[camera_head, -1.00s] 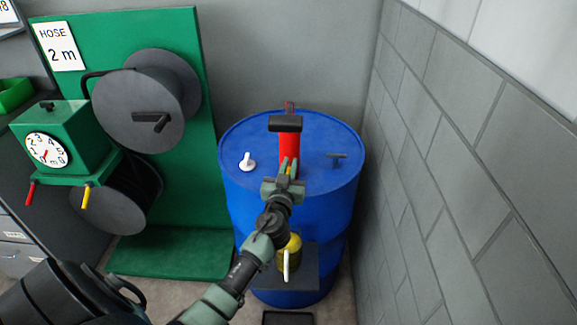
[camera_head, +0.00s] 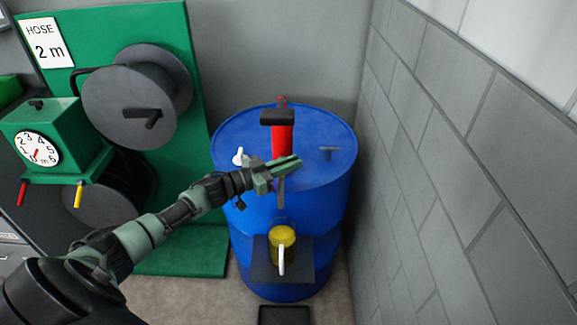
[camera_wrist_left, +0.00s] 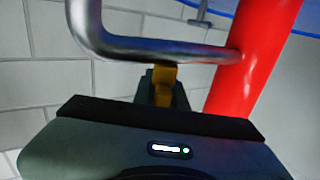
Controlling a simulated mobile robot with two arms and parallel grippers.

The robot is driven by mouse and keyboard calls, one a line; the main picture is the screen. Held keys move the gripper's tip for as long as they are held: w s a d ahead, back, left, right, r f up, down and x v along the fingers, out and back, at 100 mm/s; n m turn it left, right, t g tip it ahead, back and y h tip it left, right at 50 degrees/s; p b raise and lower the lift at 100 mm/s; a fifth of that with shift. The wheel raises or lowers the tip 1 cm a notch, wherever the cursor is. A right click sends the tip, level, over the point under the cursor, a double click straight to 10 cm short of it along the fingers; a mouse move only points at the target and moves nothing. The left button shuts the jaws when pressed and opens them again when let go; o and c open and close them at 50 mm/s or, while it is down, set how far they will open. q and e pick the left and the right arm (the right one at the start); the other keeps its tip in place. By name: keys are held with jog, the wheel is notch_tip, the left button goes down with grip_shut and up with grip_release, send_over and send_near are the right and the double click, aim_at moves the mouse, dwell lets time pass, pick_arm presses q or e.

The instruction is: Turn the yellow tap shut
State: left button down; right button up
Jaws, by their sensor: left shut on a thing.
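The yellow tap (camera_wrist_left: 163,78) shows in the left wrist view as a small yellow piece just below a bent metal pipe (camera_wrist_left: 170,52). The pipe joins a red pump column (camera_wrist_left: 258,60). My left gripper (camera_head: 294,163) is shut on the yellow tap, in front of the red pump (camera_head: 282,140) on the blue drum. In the head view its fingers point right and hide most of the tap. The metal spout (camera_head: 281,193) hangs below the fingers. My right gripper is not in view.
A yellow jug (camera_head: 282,240) with a white handle stands on a dark shelf (camera_head: 305,268) against the blue drum (camera_head: 330,200). A white fitting (camera_head: 239,156) and a small grey one (camera_head: 328,152) are on the drum top. A block wall (camera_head: 450,150) is close on the right; a hose reel (camera_head: 135,100) is left.

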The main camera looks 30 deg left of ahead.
pick_arm(q)
jog(key=shift+s+d+f+m+g+h+b, duration=0.1)
jog(key=shift+s+d+m+g+h+b, duration=0.1)
jog(key=shift+m+g+h+b, duration=1.15)
jog(key=shift+s+d+r+m+g+h+b, duration=0.15)
jog(key=shift+m+g+h+b, duration=0.6)
jog(key=shift+b, duration=1.25)
jog(key=shift+s+d+f+m+g+h+b, duration=0.15)
jog(key=shift+d+m+g+h+b, duration=0.1)
jog(key=shift+m+g+h+b, duration=1.1)
jog(key=shift+n+b, duration=0.3)
jog(key=shift+n, duration=0.15)
jog(key=c, duration=1.4)
grip_release()
jog(key=shift+c, duration=0.2)
jog(key=b+v, duration=0.2)
jog(key=v, duration=0.5)
jog(key=shift+s+a, duration=0.2)
jog(key=shift+a, duration=0.1)
